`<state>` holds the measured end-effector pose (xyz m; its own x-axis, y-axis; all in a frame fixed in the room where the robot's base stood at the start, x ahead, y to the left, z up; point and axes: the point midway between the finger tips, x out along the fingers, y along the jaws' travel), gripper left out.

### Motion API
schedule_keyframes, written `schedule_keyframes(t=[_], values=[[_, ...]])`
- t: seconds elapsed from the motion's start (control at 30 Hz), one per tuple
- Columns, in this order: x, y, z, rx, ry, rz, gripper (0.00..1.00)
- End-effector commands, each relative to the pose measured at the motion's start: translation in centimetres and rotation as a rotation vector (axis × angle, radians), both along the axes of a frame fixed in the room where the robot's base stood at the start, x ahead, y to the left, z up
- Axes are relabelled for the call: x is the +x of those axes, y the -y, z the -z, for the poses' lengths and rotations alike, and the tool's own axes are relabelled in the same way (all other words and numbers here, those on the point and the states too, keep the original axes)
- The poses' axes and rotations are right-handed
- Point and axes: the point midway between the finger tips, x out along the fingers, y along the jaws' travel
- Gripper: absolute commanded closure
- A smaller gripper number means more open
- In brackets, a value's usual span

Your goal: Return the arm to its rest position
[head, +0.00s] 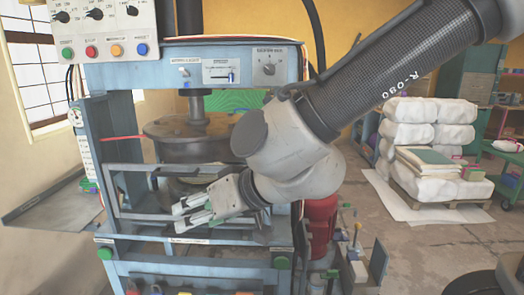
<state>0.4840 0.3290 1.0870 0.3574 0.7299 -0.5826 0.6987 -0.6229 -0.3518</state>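My gripper (190,213) is at the end of my arm, which reaches in from the upper right and bends at a grey joint in the middle of the head view. The gripper points left, in front of the blue press frame (205,50). Its fingers look spread with a gap between them, and I see nothing held. The press's round dark plate (185,133) stands behind and above the gripper under a vertical ram. I cannot tell whether the fingers touch the frame bars. My arm hides the right part of the press.
A control panel (104,28) with coloured buttons hangs at the upper left. A sloped metal tray (55,210) juts out at left. A red cylinder (321,225) stands right of the press. White sacks (425,130) are stacked on a pallet. Open floor shows at the right.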

Motion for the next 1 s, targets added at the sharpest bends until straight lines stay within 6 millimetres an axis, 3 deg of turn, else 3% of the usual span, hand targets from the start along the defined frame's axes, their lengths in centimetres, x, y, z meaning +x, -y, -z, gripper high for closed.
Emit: schedule_keyframes(t=[0.07, 0.23, 0.4, 0.5, 0.6, 0.7, 0.83, 1.0], values=[[0.2, 4.6, 0.6, -0.103, -0.094, -0.053, 0.45], [0.9, 18.7, 1.4, -0.384, -0.258, -0.015, 0.45], [0.4, 33.0, 0.3, -0.588, -0.349, 0.193, 0.45], [-0.5, 39.5, -0.9, -0.633, -0.356, 0.349, 0.45], [-1.0, 43.4, -2.1, -0.604, -0.334, 0.504, 0.45], [-1.7, 45.8, -2.9, -0.567, -0.329, 0.623, 0.45], [-2.3, 47.4, -3.4, -0.546, -0.332, 0.706, 0.45], [-2.4, 47.8, -3.4, -0.543, -0.339, 0.726, 0.45]])
